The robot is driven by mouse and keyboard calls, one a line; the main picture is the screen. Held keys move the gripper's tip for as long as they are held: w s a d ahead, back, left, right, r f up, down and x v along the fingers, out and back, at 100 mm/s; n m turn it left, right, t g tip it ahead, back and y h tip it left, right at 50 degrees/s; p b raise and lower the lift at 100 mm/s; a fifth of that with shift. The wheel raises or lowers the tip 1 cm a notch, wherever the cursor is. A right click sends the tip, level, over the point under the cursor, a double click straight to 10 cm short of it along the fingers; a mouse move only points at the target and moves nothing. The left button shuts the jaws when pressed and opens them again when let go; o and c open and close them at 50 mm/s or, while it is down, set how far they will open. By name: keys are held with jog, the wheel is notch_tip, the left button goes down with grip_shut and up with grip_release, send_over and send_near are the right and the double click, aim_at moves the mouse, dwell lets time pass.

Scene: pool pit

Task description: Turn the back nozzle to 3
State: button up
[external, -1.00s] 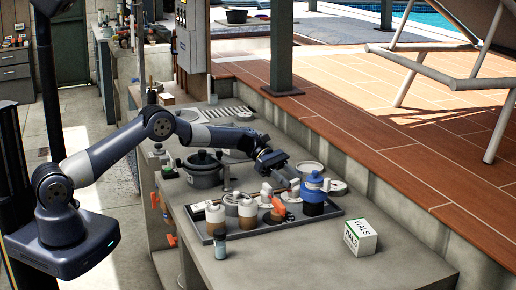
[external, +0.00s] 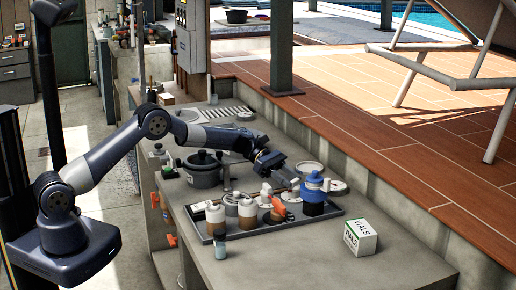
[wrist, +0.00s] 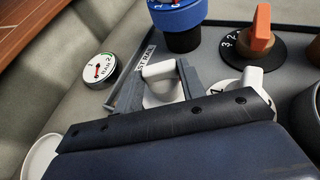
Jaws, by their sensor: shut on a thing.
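My gripper (wrist: 160,88) is shut on a white nozzle handle (wrist: 158,70), with one finger on each side of it. The handle rises from a pale round base whose numbers I cannot read. An orange knob (wrist: 262,25) on a black numbered dial lies beyond.
A round BAR gauge (wrist: 101,68) is left of my gripper. Two white-and-brown jars (external: 215,218) stand at the tray's front left. A black-lidded pot (external: 203,170) is behind them. A VIALS box (external: 360,238) is on the right, with bare counter around it.

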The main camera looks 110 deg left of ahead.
jog(key=o, duration=1)
jog(key=b+v, duration=0.2)
jog(key=v, duration=0.8)
jog(key=shift+s+r, duration=0.25)
jog(key=shift+s, duration=0.05)
jog(key=shift+w, duration=0.1)
jog(key=p+x, duration=0.2)
jog(key=x, duration=0.8)
jog(key=shift+w+f+p, duration=0.15)
jog(key=shift+w+p, duration=0.2)
jog(key=shift+s+a+m+p, duration=0.1)
jog(key=shift+m+p, duration=0.2)
jog(key=shift+p, duration=0.25)
jog(key=shift+h, duration=0.4)
jog(key=shift+f+y+b, duration=0.25)
jog(key=shift+y+b, duration=0.05)
jog(key=shift+b, duration=0.5)
